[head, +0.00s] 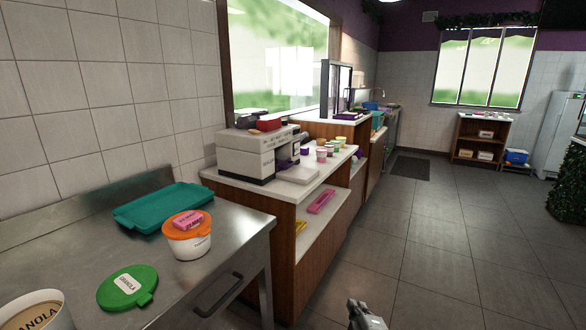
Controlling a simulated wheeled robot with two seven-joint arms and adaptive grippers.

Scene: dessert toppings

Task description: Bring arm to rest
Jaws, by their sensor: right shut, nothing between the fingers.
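My right gripper (362,312) shows at the bottom edge, right of centre. Only its front end is in view; it is shut and empty, over the floor to the right of the metal table (232,232) and apart from it. My left gripper is not in view. A green granola lid (127,287) lies flat nearer me. An open granola tub (37,318) is cut off at the bottom left corner.
A teal tray (165,203) lies at the back of the table. Behind it, a wooden counter (294,198) holds a white machine (248,160) and several small cups. The tiled floor (430,250) on the right is clear. A small shelf (480,137) and white fridge (556,135) stand far back.

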